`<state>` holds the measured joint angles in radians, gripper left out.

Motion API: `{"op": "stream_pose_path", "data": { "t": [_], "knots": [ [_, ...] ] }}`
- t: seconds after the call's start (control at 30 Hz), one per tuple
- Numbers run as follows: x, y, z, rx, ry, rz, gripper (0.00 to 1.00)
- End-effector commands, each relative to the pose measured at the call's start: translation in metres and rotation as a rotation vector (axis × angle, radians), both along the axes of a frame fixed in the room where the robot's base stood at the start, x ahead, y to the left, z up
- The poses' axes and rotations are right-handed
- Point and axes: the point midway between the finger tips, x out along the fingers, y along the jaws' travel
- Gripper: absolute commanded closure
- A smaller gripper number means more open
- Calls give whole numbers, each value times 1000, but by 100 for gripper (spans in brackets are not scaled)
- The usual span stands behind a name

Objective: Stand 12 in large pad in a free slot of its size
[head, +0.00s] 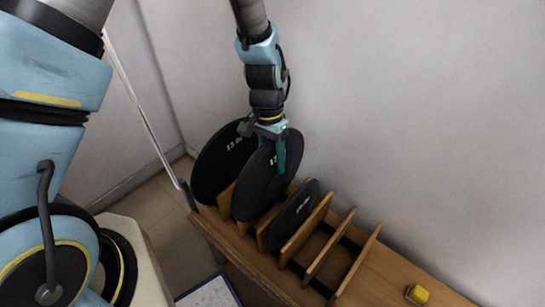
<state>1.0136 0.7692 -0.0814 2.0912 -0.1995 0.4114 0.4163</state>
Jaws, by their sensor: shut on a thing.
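My gripper (276,152) is shut on the top edge of a round black pad (262,188), whose white label begins with "1" and is partly hidden by a finger. I take this for the 12 in large pad. It stands nearly upright over the left part of the wooden rack (318,252), its lower edge between two dividers. I cannot tell whether it touches the slot bottom. A larger black pad (212,170) labelled 13 in stands to its left, partly hidden behind it. A smaller black pad (291,217) stands in the rack to its right.
Slots between the right-hand dividers (357,262) look empty. A small yellow object (417,294) sits on the wooden top at the lower right. A blue-edged panel (208,292) lies below the rack's front. The wall is close behind.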

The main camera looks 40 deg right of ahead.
Motion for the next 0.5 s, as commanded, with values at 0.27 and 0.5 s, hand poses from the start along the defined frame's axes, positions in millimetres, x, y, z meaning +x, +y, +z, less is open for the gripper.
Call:
{"op": "stream_pose_path", "data": {
  "t": [0.27,0.5],
  "knots": [
    [0,0,-20,-1,0,1,100],
    [0,0,-35,-1,0,1,100]
  ]
}}
